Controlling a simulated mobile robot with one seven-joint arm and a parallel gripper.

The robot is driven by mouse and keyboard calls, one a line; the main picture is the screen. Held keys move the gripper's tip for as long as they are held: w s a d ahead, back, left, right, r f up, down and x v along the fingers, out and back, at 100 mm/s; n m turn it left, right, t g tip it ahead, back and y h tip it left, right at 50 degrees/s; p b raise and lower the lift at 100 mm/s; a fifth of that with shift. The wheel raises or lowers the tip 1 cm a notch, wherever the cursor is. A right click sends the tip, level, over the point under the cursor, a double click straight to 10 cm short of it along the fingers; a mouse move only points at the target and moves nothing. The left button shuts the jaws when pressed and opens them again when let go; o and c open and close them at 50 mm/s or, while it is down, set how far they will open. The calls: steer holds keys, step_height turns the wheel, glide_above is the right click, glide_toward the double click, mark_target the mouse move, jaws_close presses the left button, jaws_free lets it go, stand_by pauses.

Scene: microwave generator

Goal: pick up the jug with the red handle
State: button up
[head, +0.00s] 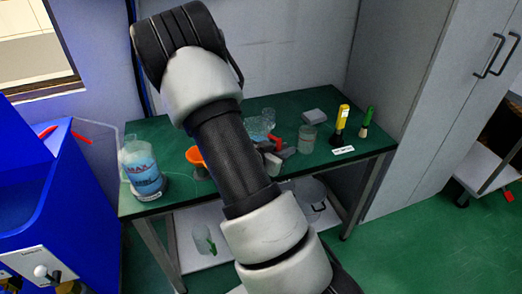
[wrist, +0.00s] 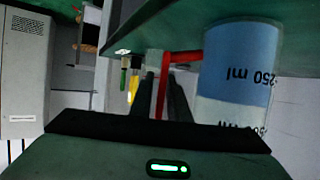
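The jug (wrist: 238,75) fills the right of the wrist view, upside down there, with blue and white bands and "250 ml" marks. Its red handle (wrist: 163,85) runs down between the two dark fingers of my gripper (wrist: 165,75). The fingers stand apart around the handle; whether either touches it is hard to tell. In the head view my gripper (head: 275,150) is low over the green table, beside the clear jug (head: 257,127), with a bit of red handle (head: 275,139) showing. My arm hides part of the jug's surroundings.
A grey cabinet (head: 415,100) is at the right, a blue unit (head: 50,210) at the left.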

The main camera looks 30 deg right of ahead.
steer(key=shift+d, duration=0.1)
steer(key=shift+c, duration=0.2)
jaws_close()
steer(key=shift+w, duration=0.1)
stand_by(1.1)
